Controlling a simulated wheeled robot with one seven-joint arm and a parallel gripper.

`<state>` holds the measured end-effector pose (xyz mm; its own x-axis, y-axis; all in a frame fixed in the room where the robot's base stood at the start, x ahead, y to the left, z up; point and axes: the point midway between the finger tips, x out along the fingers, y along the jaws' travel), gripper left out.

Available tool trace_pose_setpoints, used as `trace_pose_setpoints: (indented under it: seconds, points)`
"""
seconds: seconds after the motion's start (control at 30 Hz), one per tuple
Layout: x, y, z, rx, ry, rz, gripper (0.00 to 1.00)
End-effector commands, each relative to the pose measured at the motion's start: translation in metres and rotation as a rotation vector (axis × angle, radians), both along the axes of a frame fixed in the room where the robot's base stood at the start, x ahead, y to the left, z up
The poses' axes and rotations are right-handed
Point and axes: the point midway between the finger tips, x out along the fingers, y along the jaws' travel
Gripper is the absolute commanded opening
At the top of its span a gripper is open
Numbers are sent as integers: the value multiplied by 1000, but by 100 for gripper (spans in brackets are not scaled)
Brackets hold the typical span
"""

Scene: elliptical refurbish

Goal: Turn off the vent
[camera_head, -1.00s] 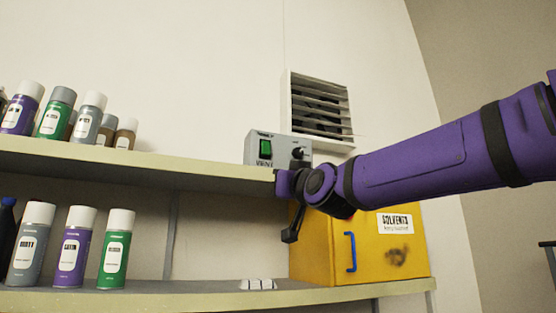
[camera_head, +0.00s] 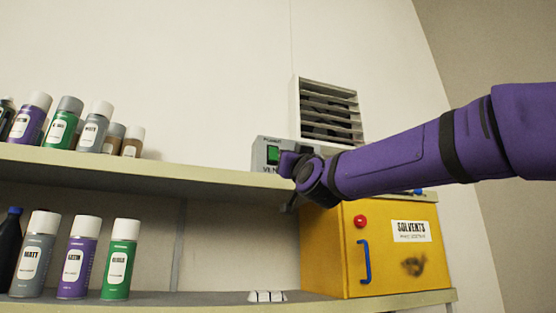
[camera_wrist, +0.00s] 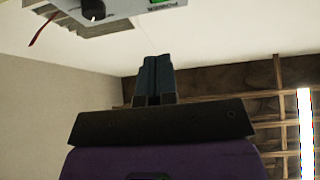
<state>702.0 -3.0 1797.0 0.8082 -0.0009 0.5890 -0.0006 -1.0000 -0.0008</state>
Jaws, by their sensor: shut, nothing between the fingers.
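The grey vent control box (camera_head: 259,155) sits on the upper shelf, below a wall vent grille (camera_head: 330,112). Its green switch (camera_head: 273,154) shows on the front; the arm covers the box's right part and knob in the head view. In the wrist view the box (camera_wrist: 135,8) is at the top edge, with its black knob (camera_wrist: 92,10) and part of the green switch (camera_wrist: 158,2). My gripper (camera_wrist: 155,60) is shut and empty, apart from the box. In the head view my gripper is mostly hidden by the wrist.
A yellow solvents cabinet (camera_head: 385,262) with a blue handle stands below the arm on the lower shelf (camera_head: 200,304). Spray cans stand at the left on the upper shelf (camera_head: 180,172) and lower shelf. Small white blocks (camera_head: 266,296) lie beside the cabinet.

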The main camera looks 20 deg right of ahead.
Motion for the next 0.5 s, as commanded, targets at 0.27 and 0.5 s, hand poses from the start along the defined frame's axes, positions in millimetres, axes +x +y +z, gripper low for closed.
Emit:
trace_pose_setpoints:
  seconds: [0.27,0.5]
  points:
    - [43,1,30,-1,0,1,0]
    - [79,1,43,-2,4,0,0]
